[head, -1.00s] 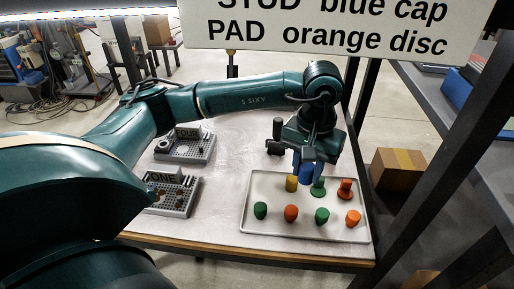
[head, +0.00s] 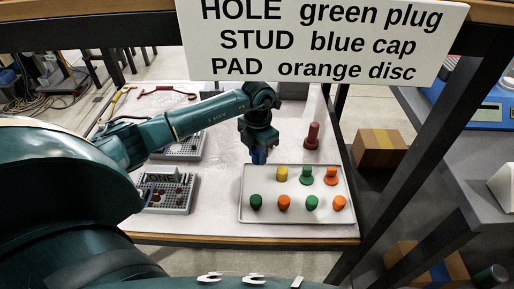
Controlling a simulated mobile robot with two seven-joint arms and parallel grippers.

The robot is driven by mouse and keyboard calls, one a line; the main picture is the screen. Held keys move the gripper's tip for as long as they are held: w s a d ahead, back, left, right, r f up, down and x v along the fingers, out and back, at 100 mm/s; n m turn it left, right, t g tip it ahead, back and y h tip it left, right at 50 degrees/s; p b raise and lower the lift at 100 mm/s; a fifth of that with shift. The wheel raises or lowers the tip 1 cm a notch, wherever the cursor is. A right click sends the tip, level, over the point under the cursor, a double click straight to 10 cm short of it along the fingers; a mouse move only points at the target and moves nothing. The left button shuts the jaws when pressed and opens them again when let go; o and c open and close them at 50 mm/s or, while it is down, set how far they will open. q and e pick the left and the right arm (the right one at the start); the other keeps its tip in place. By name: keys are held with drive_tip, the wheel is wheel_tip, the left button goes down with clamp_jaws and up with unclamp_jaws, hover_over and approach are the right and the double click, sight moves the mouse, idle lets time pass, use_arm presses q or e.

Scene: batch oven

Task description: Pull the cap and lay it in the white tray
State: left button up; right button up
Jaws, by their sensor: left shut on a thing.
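My left gripper (head: 259,148) points down just behind the white tray's back-left corner. It is shut on a blue cap (head: 259,157), whose lower part shows below the fingers. The white tray (head: 244,208) lies on the table. It holds a yellow piece, several green pieces and several orange pieces, in two rows. The cap appears beside the tray's back edge; I cannot tell its exact height. My right gripper is not in view.
A grey fixture marked ONE (head: 176,200) stands left of the tray, with another grey fixture (head: 187,151) behind it. A dark red upright piece (head: 312,138) stands behind the tray. A sign (head: 320,42) hangs above. Bare table lies between fixtures and tray.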

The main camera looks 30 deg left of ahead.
use_arm(q)
drive_tip(key=shift+a+n, duration=0.15)
drive_tip(key=shift+n, duration=0.15)
drive_tip(key=shift+f+b, duration=0.45)
drive_tip(key=shift+f, duration=0.2)
drive_tip(key=b, duration=0.3)
hover_over(257, 178)
wheel_tip(257, 178, down, 5)
drive_tip(key=shift+r, duration=0.2)
drive_tip(key=shift+f+b, duration=0.4)
drive_tip(key=shift+b, duration=0.05)
drive_tip(key=shift+f, duration=0.1)
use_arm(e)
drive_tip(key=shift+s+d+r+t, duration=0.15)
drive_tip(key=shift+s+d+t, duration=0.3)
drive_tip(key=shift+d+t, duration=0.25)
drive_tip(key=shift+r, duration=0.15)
use_arm(q)
drive_tip(key=shift+f+b, duration=0.5)
drive_tip(key=shift+f, duration=0.1)
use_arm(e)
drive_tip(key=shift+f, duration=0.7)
